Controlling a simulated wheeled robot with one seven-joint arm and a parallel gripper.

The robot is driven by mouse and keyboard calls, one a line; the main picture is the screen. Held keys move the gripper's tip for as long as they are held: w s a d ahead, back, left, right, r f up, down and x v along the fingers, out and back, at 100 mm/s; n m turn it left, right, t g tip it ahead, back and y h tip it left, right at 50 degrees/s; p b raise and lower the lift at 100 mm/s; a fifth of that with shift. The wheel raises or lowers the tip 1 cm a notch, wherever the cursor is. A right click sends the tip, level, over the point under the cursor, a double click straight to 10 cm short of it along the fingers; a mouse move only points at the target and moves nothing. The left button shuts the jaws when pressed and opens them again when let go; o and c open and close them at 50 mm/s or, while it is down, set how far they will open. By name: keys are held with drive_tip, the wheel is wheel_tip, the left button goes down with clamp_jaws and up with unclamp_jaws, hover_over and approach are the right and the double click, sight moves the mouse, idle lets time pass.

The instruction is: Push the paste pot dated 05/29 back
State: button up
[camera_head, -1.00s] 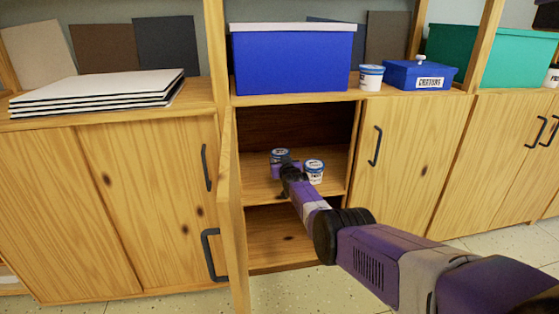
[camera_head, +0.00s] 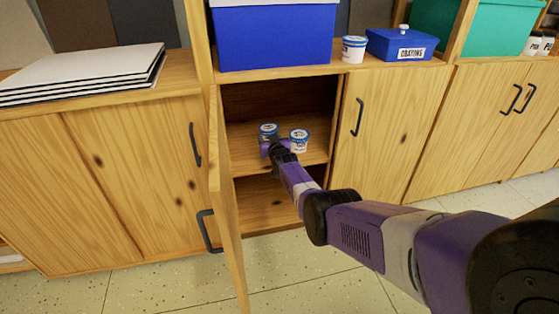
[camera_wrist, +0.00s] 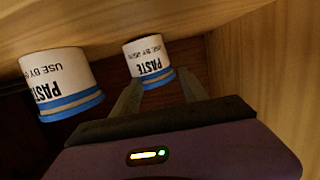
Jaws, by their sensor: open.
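Two white paste pots with blue bands stand on the upper shelf inside the open cabinet. The left pot (camera_head: 268,131) is just beyond my gripper (camera_head: 275,146), and the other pot (camera_head: 299,142) stands right of it. The wrist view is upside down. There, one pot (camera_wrist: 148,62) is ahead between the lines of my open, empty fingers (camera_wrist: 160,92). The other, nearer pot (camera_wrist: 62,82) is at the left, outside the fingers. Both labels read PASTE and USE BY, but the dates are too small or cut off to read surely. I cannot tell whether my gripper touches a pot.
The open cabinet door (camera_head: 228,200) stands left of my arm, and the closed door (camera_head: 385,135) is to the right. A lower shelf (camera_head: 265,205) looks empty. On the counter are a blue box (camera_head: 275,38), another white pot (camera_head: 354,49) and a crayons box (camera_head: 402,44).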

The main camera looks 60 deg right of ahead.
drive_tip(key=shift+f+p+v, duration=0.2)
drive_tip(key=shift+p+v, duration=1.5)
drive_tip(key=shift+p, duration=0.15)
drive_tip(key=shift+f+p+v, duration=0.2)
drive_tip(key=shift+p+v, duration=1.55)
drive_tip(key=shift+p, duration=0.1)
drive_tip(key=f+p+v, duration=0.2)
drive_tip(key=p+v, duration=0.5)
drive_tip(key=v, duration=0.4)
drive_tip(key=shift+a+f+p, duration=0.2)
drive_tip(key=shift+a+p, duration=0.05)
drive_tip(key=shift+p, duration=0.05)
